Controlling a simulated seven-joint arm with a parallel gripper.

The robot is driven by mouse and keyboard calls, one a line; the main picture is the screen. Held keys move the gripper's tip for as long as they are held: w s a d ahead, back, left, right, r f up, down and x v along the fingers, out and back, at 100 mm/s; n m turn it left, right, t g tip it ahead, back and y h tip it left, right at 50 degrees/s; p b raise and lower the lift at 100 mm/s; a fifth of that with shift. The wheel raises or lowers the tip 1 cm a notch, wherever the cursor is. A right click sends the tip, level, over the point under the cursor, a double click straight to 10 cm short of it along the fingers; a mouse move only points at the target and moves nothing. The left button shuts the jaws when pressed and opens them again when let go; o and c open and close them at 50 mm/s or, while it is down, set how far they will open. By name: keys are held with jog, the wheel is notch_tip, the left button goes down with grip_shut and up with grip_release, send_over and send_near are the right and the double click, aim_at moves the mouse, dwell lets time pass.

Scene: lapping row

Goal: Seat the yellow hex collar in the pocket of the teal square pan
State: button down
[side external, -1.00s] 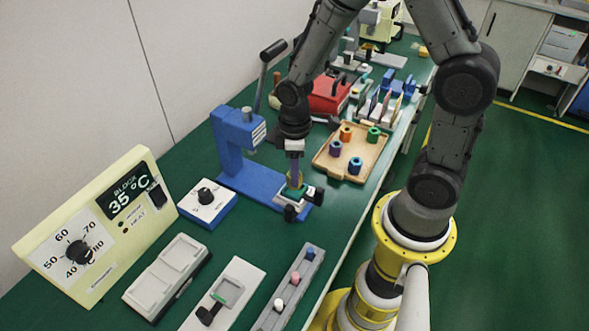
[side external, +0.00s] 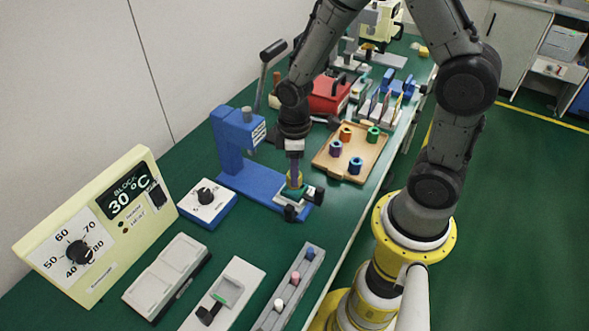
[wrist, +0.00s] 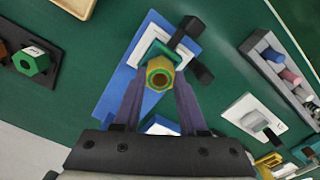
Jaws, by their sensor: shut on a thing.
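The yellow hex collar (wrist: 160,76) has a round bore and shows between my fingertips in the wrist view. In the side view the collar (side external: 294,182) is small and partly hidden by my fingers. My gripper (side external: 294,177) points down and is shut on the collar; its fingers also show in the wrist view (wrist: 160,84). The teal square pan (wrist: 152,50) is right below the collar, on the base of the blue press, between black clamp knobs. The collar and fingers hide the pocket. I cannot tell whether the collar touches the pan.
The blue press column (side external: 228,140) stands left of my gripper. A wooden tray (side external: 324,168) with several coloured collars is at the right. A cream heater block (side external: 100,225) with a display reading 30 °C is at the front left. A grey rack (side external: 294,290) holds pegs.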

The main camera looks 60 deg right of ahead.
jog(key=shift+f, duration=1.35)
jog(key=shift+c, duration=1.9)
grip_release()
notch_tip(320, 180, up, 14)
jog(key=s+a+r+m+t, duration=0.1)
jog(key=s+r+m+t, duration=0.4)
jog(key=s+r, duration=0.5)
jog(key=s+m, duration=0.1)
jog(key=s, duration=0.1)
jog(key=shift+s+r+t, duration=0.3)
